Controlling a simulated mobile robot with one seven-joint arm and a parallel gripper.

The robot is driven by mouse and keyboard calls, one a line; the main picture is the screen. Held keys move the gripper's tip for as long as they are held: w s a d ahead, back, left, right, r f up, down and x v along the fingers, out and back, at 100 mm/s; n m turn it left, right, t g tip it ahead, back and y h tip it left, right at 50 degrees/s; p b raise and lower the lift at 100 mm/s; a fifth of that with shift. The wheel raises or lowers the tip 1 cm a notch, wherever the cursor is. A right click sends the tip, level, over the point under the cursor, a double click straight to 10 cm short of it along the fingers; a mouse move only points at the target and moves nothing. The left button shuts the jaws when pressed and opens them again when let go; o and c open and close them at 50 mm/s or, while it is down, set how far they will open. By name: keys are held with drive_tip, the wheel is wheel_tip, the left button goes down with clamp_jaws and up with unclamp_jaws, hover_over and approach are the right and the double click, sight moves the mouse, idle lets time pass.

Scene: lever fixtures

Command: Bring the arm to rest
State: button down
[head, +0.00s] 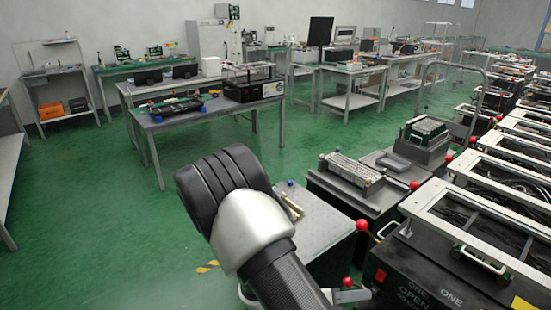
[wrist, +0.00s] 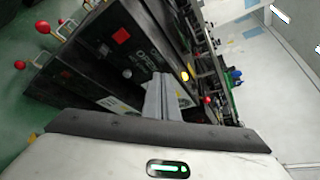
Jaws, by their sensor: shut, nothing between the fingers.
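My arm (head: 240,215) rises from the bottom of the head view, bent, with a black rounded joint and a silver link. My gripper (wrist: 157,82) shows in the wrist view as two grey fingers close together, with nothing seen between them. It is in front of a black box (wrist: 130,50) with white lettering and a red square. Red-knobbed levers stand along the fixtures; one knob (head: 361,225) is beside the black box, another (head: 347,282) is lower. I cannot tell whether the gripper touches anything.
A row of black machines with pale frames (head: 480,250) fills the right side. Grey fixture blocks (head: 350,180) stand right of my arm. A workbench (head: 200,115) is farther back. Green floor (head: 100,220) is clear at the left.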

drive_tip(key=s+a+r+m+y, duration=0.2)
drive_tip(key=s+r+m+y, duration=0.25)
drive_tip(key=r+m, duration=0.5)
drive_tip(key=s+a+r+m+t+y, duration=0.15)
drive_tip(key=s+r+m+y, duration=0.3)
drive_tip(key=r+m, duration=0.55)
drive_tip(key=s+a+r+m+y, duration=0.4)
drive_tip(key=r+m, duration=0.4)
drive_tip(key=m, duration=0.4)
wheel_tip(320, 180, up, 14)
drive_tip(key=y+p, duration=0.1)
drive_tip(key=p, duration=1.2)
drive_tip(key=shift+d+f, duration=0.25)
